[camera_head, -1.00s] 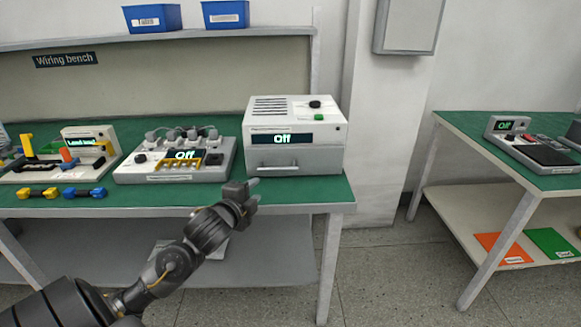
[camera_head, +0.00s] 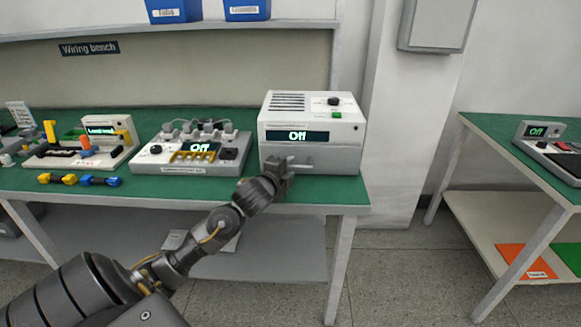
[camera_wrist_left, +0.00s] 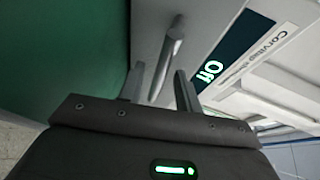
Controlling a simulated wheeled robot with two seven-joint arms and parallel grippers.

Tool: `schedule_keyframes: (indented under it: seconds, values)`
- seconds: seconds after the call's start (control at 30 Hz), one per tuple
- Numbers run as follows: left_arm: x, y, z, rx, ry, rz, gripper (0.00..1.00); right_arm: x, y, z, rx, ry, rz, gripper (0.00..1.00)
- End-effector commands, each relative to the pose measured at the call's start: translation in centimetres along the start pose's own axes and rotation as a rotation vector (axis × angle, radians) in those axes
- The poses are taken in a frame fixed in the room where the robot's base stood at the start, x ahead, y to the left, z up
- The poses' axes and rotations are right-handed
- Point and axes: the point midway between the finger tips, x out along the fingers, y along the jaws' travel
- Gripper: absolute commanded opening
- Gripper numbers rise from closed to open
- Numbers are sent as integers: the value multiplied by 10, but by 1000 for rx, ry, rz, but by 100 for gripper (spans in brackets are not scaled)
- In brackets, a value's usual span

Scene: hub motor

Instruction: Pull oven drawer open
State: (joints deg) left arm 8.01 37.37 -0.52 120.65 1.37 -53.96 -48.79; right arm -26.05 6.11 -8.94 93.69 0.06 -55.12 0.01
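The oven (camera_head: 312,118) is a white box with a dark "Off" display, on the bench's right end. Its grey drawer (camera_head: 335,160) looks closed, with a bar handle (camera_head: 302,167) on the front. My left gripper (camera_head: 284,170) is at the drawer front, over the handle's left part. In the left wrist view, its two fingers (camera_wrist_left: 160,84) are apart, with the handle (camera_wrist_left: 172,45) lying between them. Gaps show beside the bar, so the fingers do not look clamped on it. My right gripper is not in view.
A grey connector unit (camera_head: 190,150) reading "Off" stands left of the oven on the green wiring bench (camera_head: 225,188). Blue and yellow parts (camera_head: 100,181) lie further left. Open floor (camera_head: 385,270) separates this bench from another table (camera_head: 500,150) at right.

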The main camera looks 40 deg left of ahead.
Motion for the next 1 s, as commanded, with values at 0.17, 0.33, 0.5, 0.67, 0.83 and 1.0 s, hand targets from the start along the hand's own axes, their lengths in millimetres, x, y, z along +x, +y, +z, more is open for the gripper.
schedule_keyframes:
  seconds: [0.17, 0.33, 0.5, 0.67, 0.83, 1.0]
  values:
    - [14, 0, 0, 0, 1, 0, 34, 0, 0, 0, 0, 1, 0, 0]
    - [16, 1, 0, 1, 1, 1, 34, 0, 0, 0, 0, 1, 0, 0]
    - [16, 0, 0, 1, 1, 1, 30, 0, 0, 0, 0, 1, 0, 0]
    - [16, 0, 0, 1, 1, 1, 9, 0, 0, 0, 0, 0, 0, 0]
    - [16, 0, 0, 1, 1, 1, 0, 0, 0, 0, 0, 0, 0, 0]
    - [16, 1, 0, 1, 1, 1, 0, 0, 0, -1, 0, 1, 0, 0]
